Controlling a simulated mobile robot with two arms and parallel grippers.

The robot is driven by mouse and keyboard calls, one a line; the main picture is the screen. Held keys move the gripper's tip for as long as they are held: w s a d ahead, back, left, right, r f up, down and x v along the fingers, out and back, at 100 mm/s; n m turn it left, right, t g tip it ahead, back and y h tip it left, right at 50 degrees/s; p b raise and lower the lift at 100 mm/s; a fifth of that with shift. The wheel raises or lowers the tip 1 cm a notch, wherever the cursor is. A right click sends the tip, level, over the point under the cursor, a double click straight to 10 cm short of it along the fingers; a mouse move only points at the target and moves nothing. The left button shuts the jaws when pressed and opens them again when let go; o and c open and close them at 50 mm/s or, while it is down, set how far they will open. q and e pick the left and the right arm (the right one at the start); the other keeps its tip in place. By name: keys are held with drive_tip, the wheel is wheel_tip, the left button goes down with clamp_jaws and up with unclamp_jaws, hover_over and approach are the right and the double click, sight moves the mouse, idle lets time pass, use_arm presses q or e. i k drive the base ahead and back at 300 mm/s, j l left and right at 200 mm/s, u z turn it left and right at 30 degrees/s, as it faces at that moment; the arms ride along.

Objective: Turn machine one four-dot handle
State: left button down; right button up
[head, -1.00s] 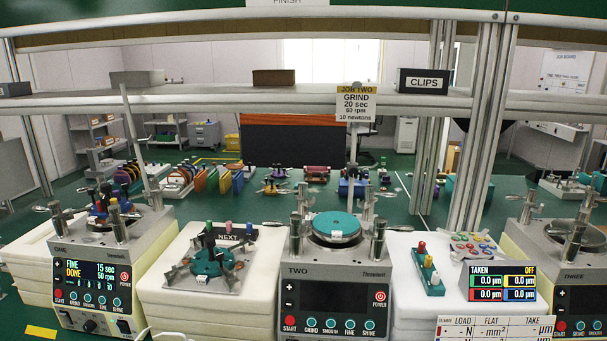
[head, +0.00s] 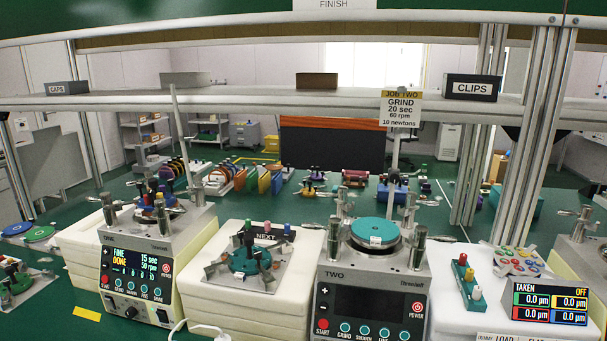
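Machine one (head: 115,241) is the grey unit at the left, with its name only faintly legible. Its lit screen (head: 140,262) reads FINE, DONE, 15 sec, 50 rpm. On its top, several metal clamp handles (head: 108,200) stand around a plate carrying a small fixture with dark, red and blue parts (head: 152,190). Dots on the handles are too small to make out, so I cannot tell which is the four-dot one. Neither of my grippers is in view.
Machine two (head: 375,270), with a dark screen and teal disc (head: 376,231), stands right of centre. Between the machines, a white foam block (head: 215,305) bears a teal fixture (head: 250,260) by a NEXT sign. A shelf (head: 240,101) crosses above. Green surface shows at lower left.

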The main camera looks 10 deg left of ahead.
sight(149, 175)
drive_tip(key=k+j, duration=0.1)
drive_tip(key=j, duration=0.35)
drive_tip(key=k+j, duration=0.1)
drive_tip(key=j, duration=0.35)
drive_tip(key=k+j+u, duration=0.1)
drive_tip(key=j, duration=0.35)
